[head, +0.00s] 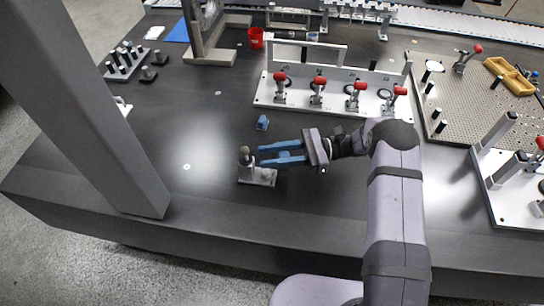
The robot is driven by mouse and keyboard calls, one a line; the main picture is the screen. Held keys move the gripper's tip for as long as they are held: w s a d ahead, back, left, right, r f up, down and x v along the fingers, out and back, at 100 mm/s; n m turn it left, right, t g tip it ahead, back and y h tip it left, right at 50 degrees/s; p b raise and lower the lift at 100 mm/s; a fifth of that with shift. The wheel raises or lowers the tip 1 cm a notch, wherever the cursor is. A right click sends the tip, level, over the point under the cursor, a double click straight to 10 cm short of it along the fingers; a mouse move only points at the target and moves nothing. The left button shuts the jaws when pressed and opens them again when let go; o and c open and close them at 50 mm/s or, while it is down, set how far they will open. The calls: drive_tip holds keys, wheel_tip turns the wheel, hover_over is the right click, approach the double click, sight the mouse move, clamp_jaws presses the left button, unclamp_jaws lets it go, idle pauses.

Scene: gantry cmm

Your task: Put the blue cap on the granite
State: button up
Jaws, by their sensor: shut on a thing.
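My gripper (261,156) reaches in from the right, low over the dark granite top (215,125).
Another small blue piece (262,122) lies on the granite behind the gripper. A white fixture plate with red-knobbed clamps (300,101) stands farther back. A grey column (100,110) rises at left.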

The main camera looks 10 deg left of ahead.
drive_tip(key=w+a+r+m+t+b, duration=0.3)
drive_tip(key=w+a+r+m+t, duration=0.25)
drive_tip(key=w+t, duration=0.35)
drive_tip(key=shift+n+g+y, duration=0.25)
drive_tip(key=shift+g+y, duration=0.05)
drive_tip(key=shift+g, duration=0.3)
drive_tip(key=shift+w+d+f, duration=0.1)
drive_tip(key=shift+w+f, duration=0.1)
drive_tip(key=shift+f, duration=1.35)
drive_tip(key=shift+w+d+f, duration=0.1)
drive_tip(key=shift+w+f, duration=0.05)
drive_tip(key=shift+f, duration=1.35)
drive_tip(key=shift+w+f, duration=0.2)
drive_tip(key=shift+f, duration=1.35)
drive_tip(key=shift+f, duration=0.1)
drive_tip(key=o, duration=1.1)
drive_tip(key=shift+d, duration=0.15)
drive_tip(key=d, duration=0.4)
drive_tip(key=s+d+b, duration=0.1)
drive_tip(key=d, duration=0.6)
drive_tip(key=shift+s+d, duration=0.3)
drive_tip(key=shift+r, duration=0.2)
